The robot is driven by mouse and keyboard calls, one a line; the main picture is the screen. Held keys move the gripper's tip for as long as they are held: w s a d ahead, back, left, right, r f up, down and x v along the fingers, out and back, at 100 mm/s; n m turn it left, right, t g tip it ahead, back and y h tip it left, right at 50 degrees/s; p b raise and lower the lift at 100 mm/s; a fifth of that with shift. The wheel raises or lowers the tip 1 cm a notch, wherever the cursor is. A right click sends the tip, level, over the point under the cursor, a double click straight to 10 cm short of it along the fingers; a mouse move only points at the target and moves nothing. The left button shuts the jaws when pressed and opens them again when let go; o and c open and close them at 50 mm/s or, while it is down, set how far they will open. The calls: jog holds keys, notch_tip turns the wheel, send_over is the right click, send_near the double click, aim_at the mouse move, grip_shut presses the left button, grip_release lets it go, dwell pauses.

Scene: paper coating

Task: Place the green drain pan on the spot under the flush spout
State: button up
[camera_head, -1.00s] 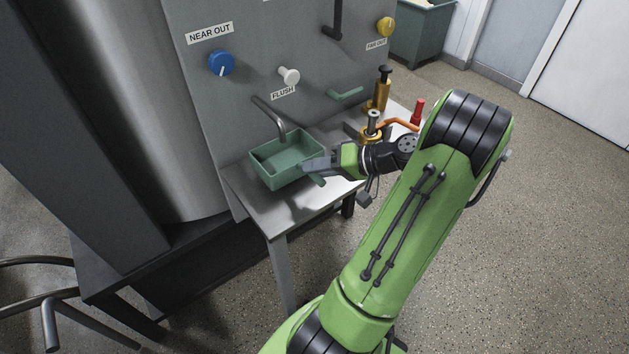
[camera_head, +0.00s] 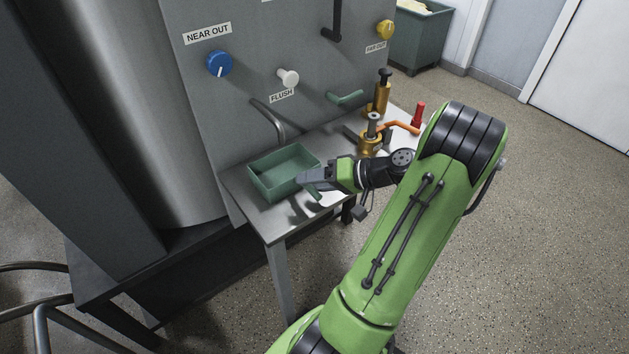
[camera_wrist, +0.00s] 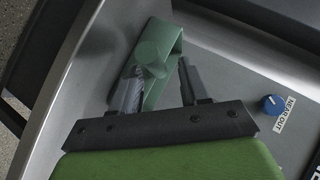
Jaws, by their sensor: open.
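The green drain pan (camera_head: 268,183) rests on the small metal table (camera_head: 235,190), against the left part of its top. The flush spout (camera_head: 270,118) curves down from the grey panel, and its tip shows at the pan's back rim; the exact overlap is hard to judge. My gripper (camera_head: 306,181) is at the pan's right front side, around its handle. In the wrist view the open fingers (camera_wrist: 158,82) stand either side of the green handle (camera_wrist: 152,58), with a gap on the right. Part of the pan is hidden by the gripper.
The panel carries a blue knob (camera_head: 219,64), a white flush knob (camera_head: 288,77) and a yellow knob (camera_head: 385,29). Brass fittings (camera_head: 370,140) and a red-handled part (camera_head: 417,113) stand on the table's right. A large steel drum (camera_head: 140,100) is at left.

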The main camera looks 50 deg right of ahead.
jog(key=p+v, duration=0.5)
jog(key=v, duration=0.6)
jog(key=w+a+r+n+g+h, duration=0.1)
jog(key=w+a+r+n+g, duration=0.2)
jog(key=w+a, duration=0.45)
jog(key=w+a+r+n+g, duration=0.2)
jog(key=w+a+r+g, duration=0.25)
jog(key=a, duration=0.55)
jog(key=s+a+r+n+t+h, duration=0.1)
jog(key=s+a+r+n+h, duration=0.2)
jog(key=s+a, duration=0.7)
jog(key=a, duration=0.3)
jog(key=shift+s+a+r+h, duration=0.35)
jog(key=shift+a+h, duration=0.05)
